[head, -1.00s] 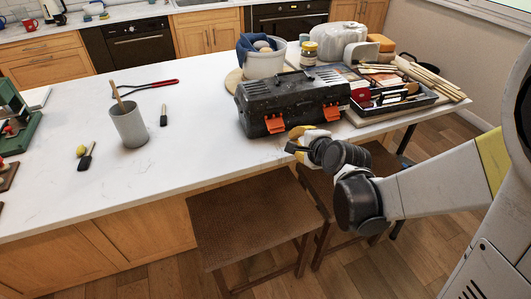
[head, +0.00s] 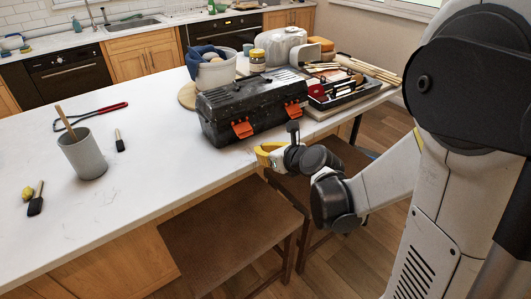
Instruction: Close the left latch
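A black, paint-speckled toolbox (head: 222,104) stands on the white worktop with its lid down. Two orange latches are on its front side. The left latch (head: 243,129) and the right latch (head: 293,111) both appear to stick out from the front at a slant. How far each is swung out is hard to tell. My gripper (head: 265,154), with yellow and white parts, is just in front of the toolbox at the worktop's front edge. It is below and right of the left latch and apart from it. Its fingers are too small and turned away to read.
Right of the toolbox is a black tray (head: 347,93) of tools. A grey cup (head: 85,158) stands left. Stools (head: 230,225) sit below the front edge. The worktop left of the toolbox is mostly clear.

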